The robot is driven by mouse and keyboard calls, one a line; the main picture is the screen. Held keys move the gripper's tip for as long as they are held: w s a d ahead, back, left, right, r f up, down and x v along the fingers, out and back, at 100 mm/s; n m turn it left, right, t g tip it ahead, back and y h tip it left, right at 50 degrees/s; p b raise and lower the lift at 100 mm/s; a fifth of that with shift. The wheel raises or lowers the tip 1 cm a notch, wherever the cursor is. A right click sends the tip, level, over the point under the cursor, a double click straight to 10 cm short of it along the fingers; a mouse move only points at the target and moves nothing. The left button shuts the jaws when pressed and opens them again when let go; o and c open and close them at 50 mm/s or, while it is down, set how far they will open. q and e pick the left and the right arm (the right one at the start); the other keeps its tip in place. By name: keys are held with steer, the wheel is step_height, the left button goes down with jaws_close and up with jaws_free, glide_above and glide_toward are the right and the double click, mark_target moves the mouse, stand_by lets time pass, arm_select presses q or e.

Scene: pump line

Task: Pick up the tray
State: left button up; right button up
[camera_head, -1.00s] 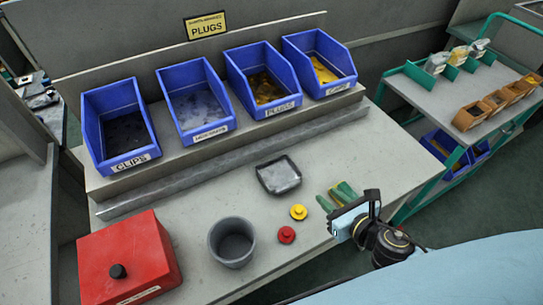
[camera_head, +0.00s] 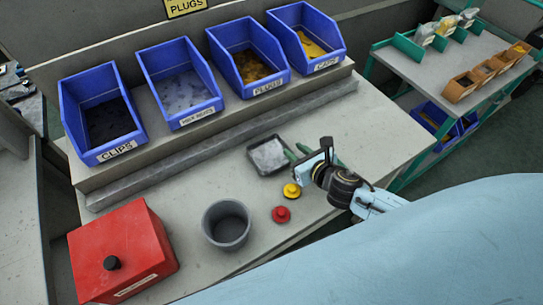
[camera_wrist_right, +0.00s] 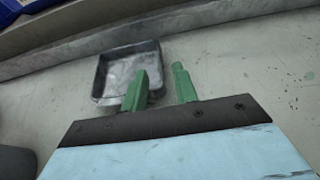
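The tray (camera_head: 266,154) is a small, shallow, grey metal tray with a dark rim, lying empty on the bench. It also shows in the right wrist view (camera_wrist_right: 117,74). My right gripper (camera_head: 297,153) is at the tray's right side, with its green fingers apart. In the right wrist view the gripper (camera_wrist_right: 163,85) has its left finger in front of the tray's right part and its right finger outside the tray. Nothing is clamped between the fingers; I cannot tell whether either touches the tray. My left gripper is out of view.
Blue bins (camera_head: 182,85) stand on a ledge behind the tray. A yellow knob (camera_head: 291,190), a red knob (camera_head: 281,214), a grey cup (camera_head: 227,224) and a red box (camera_head: 122,252) are in front. A green-framed cart (camera_head: 455,70) stands at right.

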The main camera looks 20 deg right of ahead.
steer(key=x, duration=0.2)
steer(key=shift+w+a+f, duration=0.1)
steer(key=shift+w+f, duration=0.05)
steer(key=shift+w, duration=0.2)
jaws_close()
